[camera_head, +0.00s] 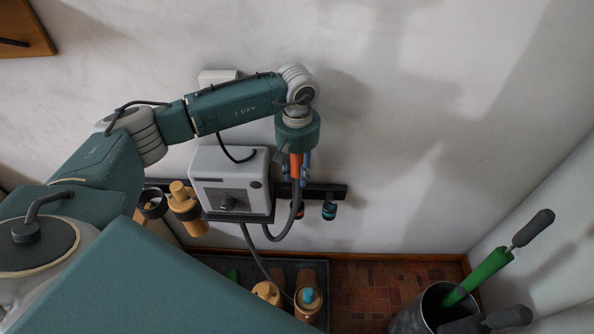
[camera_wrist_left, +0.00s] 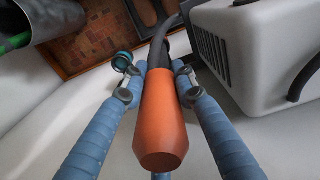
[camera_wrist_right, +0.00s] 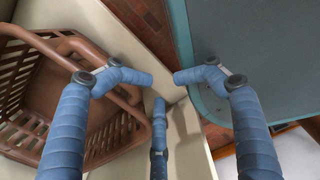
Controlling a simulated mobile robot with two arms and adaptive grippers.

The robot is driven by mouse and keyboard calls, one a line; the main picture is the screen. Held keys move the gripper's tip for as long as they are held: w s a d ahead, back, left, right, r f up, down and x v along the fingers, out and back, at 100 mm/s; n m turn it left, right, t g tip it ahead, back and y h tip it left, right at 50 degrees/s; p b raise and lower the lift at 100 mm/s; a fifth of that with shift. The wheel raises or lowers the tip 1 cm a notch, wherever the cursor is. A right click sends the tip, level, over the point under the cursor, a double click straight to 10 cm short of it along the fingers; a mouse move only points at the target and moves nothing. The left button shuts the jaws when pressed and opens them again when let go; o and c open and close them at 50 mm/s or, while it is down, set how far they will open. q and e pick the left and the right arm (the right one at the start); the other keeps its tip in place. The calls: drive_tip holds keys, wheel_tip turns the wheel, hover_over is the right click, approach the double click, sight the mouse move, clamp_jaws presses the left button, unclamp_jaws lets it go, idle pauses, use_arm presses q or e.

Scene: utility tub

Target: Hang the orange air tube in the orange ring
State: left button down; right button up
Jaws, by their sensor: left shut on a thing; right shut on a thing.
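The orange air tube (camera_head: 296,166) points downward, with a dark grey hose curving from its lower end. My left gripper (camera_head: 297,176) is shut on the tube and holds it upright just above the wall rail (camera_head: 335,190). The tube and blue fingers also show in the left wrist view (camera_wrist_left: 164,120). The orange ring (camera_head: 298,211) hangs from the rail close below the tube, partly hidden by hose and fingers. A teal ring (camera_head: 329,211) hangs to its right.
A grey box (camera_head: 232,168) stands left of the tube. Tan pieces (camera_head: 185,200) are at the rail's left; others (camera_head: 307,302) are below. A metal bucket (camera_head: 412,318) holds green-handled tools. A brown basket (camera_wrist_right: 28,95) lies left of my right gripper.

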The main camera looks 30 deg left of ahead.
sight(297, 194)
use_arm(q)
drive_tip(key=shift+f+b, duration=0.3)
drive_tip(key=shift+f, duration=0.15)
use_arm(e)
drive_tip(key=shift+w+a+f, duration=0.15)
drive_tip(key=shift+w+f, duration=0.05)
drive_tip(key=shift+f, duration=0.2)
use_arm(q)
drive_tip(key=shift+f+b, duration=0.5)
drive_tip(key=shift+f, duration=0.1)
use_arm(e)
drive_tip(key=shift+w+a+f, duration=0.1)
drive_tip(key=shift+a+f, duration=0.35)
drive_tip(key=shift+f, duration=0.05)
use_arm(q)
drive_tip(key=shift+f+b, duration=0.3)
drive_tip(key=shift+f, duration=0.05)
use_arm(e)
drive_tip(key=shift+f, duration=0.3)
use_arm(q)
drive_tip(key=shift+f+b, duration=1.7)
drive_tip(key=shift+f, duration=0.3)
use_arm(e)
drive_tip(key=shift+w+d+f, duration=0.1)
drive_tip(key=shift+d+f, duration=0.05)
drive_tip(key=shift+f, duration=0.7)
drive_tip(key=shift+d+f, duration=0.1)
drive_tip(key=shift+f, duration=0.7)
